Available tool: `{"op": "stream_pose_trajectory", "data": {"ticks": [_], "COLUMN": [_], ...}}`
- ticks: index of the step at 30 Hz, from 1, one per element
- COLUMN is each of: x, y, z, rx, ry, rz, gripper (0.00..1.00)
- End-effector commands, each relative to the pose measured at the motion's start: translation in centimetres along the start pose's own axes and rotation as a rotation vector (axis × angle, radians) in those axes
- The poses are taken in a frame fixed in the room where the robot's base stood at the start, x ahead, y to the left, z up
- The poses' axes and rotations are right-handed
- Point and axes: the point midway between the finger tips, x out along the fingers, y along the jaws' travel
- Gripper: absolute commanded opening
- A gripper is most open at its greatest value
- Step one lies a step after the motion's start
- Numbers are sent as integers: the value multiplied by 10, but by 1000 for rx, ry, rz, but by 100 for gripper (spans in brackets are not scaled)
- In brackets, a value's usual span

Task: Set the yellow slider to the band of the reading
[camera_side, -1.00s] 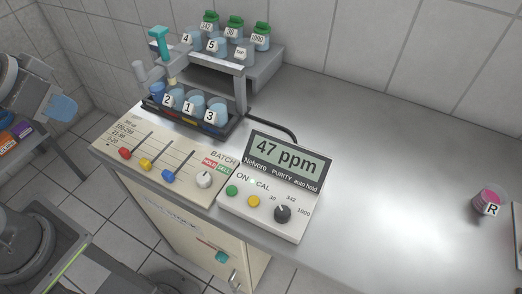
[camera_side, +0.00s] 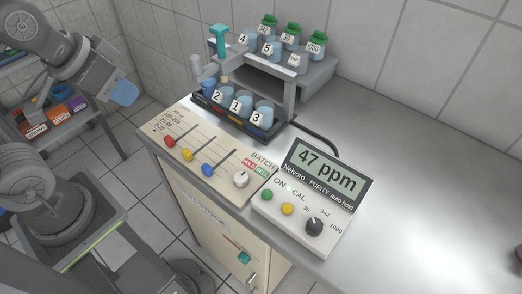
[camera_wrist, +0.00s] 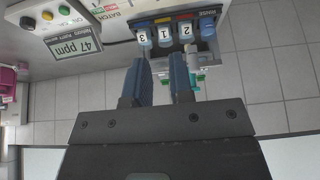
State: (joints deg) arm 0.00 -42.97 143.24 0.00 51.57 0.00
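The yellow slider (camera_side: 187,155) sits at the lower-left end of its slot on the cream panel (camera_side: 222,188), between the red slider (camera_side: 170,141) and the blue slider (camera_side: 207,169), which sit at similar places. Small band labels (camera_side: 166,120) are printed beyond the red slot and are hard to read. The meter (camera_side: 320,172) shows 47 ppm, and it also shows upside down in the wrist view (camera_wrist: 75,47). My gripper (camera_side: 125,92) is left of the panel, above it and clear of the sliders. In the wrist view its blue fingers (camera_wrist: 158,62) stand apart with nothing between them.
The steel bench (camera_side: 410,170) to the right is mostly clear.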

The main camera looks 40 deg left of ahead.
Motion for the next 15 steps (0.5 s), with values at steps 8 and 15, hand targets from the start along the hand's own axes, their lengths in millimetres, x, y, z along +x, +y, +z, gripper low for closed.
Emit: {"op": "stream_pose_trajectory", "data": {"ticks": [8,15], "x": [11,53], "y": [1,5], "z": [-6,-21], "rx": [186,793], "ry": [-65,-249], "rz": [8,110], "gripper": [45,45]}}
